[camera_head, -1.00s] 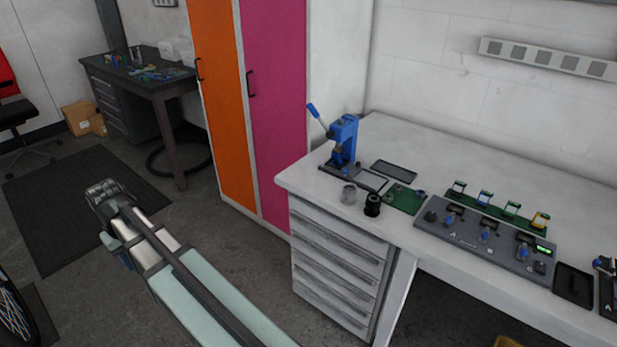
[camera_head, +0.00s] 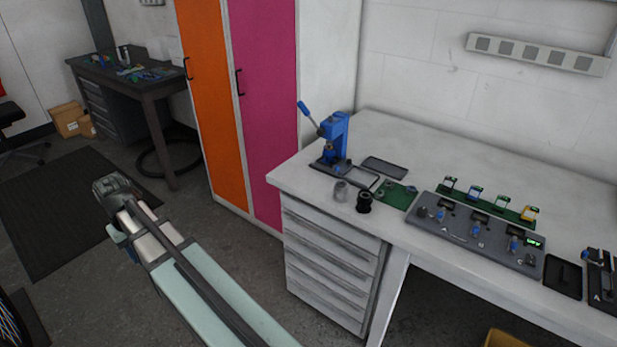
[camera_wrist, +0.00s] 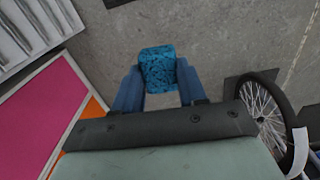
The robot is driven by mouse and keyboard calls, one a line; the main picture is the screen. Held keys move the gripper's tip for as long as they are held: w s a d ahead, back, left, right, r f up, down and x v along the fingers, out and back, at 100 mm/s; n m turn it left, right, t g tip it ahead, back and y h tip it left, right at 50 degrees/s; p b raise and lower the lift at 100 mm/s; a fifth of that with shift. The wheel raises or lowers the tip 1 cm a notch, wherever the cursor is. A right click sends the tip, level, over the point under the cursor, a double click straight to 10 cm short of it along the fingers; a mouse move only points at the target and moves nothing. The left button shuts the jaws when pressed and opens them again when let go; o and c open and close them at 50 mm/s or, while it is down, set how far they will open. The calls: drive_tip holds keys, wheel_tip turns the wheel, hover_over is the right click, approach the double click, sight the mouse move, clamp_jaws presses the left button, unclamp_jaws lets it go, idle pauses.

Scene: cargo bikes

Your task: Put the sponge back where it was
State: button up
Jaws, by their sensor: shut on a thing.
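A blue speckled sponge (camera_wrist: 158,68) is held between the two blue fingers of my gripper (camera_wrist: 157,85) in the wrist view. The gripper is shut on it, with grey floor below. In the head view my arm reaches out over the floor at the lower left, left of the workbench. The fingers and the sponge cannot be made out there.
The white workbench (camera_head: 440,150) stands at right. Orange and pink lockers (camera_head: 262,110) stand behind. A bicycle wheel (camera_wrist: 268,115) is near the gripper.

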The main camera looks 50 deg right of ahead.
drive_tip(key=s+d+r+m, duration=0.2)
drive_tip(key=d+m, duration=0.1)
drive_tip(key=d, duration=1.6)
drive_tip(key=s+d+r+m, duration=0.2)
drive_tip(key=d+r, duration=0.1)
drive_tip(key=d, duration=1.6)
drive_tip(key=s+d+r+m, duration=0.2)
drive_tip(key=s+d+m, duration=0.1)
drive_tip(key=d, duration=1.6)
drive_tip(key=f, duration=0.9)
drive_tip(key=shift+w+f, duration=0.2)
drive_tip(key=shift+f, duration=0.05)
drive_tip(key=shift+f, duration=0.15)
drive_tip(key=o, duration=1)
wheel_tip(320, 180, up, 12)
drive_tip(key=shift+r, duration=0.2)
